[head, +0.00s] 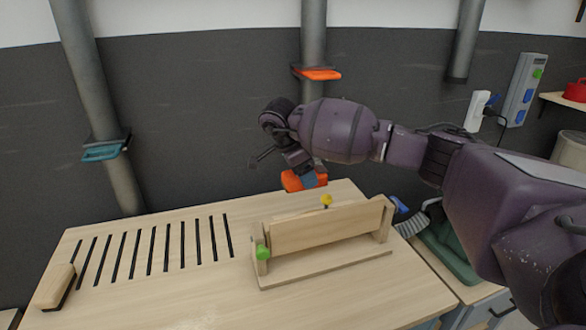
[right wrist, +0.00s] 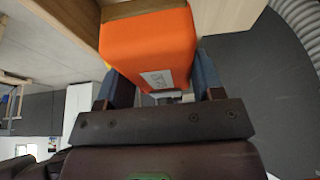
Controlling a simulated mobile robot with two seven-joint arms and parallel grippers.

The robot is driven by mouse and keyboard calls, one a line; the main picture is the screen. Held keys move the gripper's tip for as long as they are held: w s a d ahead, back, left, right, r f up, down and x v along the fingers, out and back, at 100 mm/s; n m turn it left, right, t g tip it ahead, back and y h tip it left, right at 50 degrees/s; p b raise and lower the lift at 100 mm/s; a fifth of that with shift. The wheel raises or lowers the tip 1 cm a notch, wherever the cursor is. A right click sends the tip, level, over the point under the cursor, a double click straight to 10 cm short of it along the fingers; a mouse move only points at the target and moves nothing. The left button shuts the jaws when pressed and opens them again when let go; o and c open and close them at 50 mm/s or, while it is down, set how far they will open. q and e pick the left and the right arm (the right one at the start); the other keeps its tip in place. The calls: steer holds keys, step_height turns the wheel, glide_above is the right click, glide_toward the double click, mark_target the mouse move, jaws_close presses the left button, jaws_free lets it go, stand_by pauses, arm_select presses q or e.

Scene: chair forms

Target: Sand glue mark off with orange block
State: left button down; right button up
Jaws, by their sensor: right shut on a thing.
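My right gripper (head: 309,180) is shut on the orange block (head: 291,181), behind the wooden form on the bench. In the right wrist view the orange block (right wrist: 148,45) sits between the two fingers (right wrist: 160,88), with a small printed label on its face. The wooden form (head: 330,229) is a board held between two end supports on a base, with a green knob (head: 262,252) at its left and a yellow knob (head: 327,200) near its top edge. I cannot make out a glue mark. I cannot tell whether the block touches the wood. My left gripper is not in view.
The bench top (head: 200,295) has a row of dark slots at left and is clear in front. A wooden block with a dark base (head: 54,287) lies at its left edge. A green case (head: 450,254) and a grey hose (head: 412,226) are at right. Pipes stand behind.

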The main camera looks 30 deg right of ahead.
steer(key=shift+w+f, duration=0.1)
steer(key=shift+f, duration=0.05)
steer(key=shift+s+f, duration=0.1)
steer(key=shift+s, duration=0.1)
steer(key=shift+f, duration=0.2)
steer(key=shift+f+b, duration=1.4)
steer(key=shift+f, duration=0.9)
steer(key=shift+f+b, duration=0.55)
steer(key=shift+f, duration=0.65)
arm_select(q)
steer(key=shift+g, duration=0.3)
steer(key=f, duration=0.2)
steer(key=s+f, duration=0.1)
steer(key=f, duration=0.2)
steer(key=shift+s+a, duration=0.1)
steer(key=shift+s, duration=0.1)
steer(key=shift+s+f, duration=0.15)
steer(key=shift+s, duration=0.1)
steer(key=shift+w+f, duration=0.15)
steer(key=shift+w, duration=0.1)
arm_select(e)
steer(key=shift+f, duration=0.4)
arm_select(q)
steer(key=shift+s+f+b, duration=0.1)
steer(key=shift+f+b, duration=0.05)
steer(key=shift+b, duration=0.15)
arm_select(e)
steer(key=shift+f, duration=0.25)
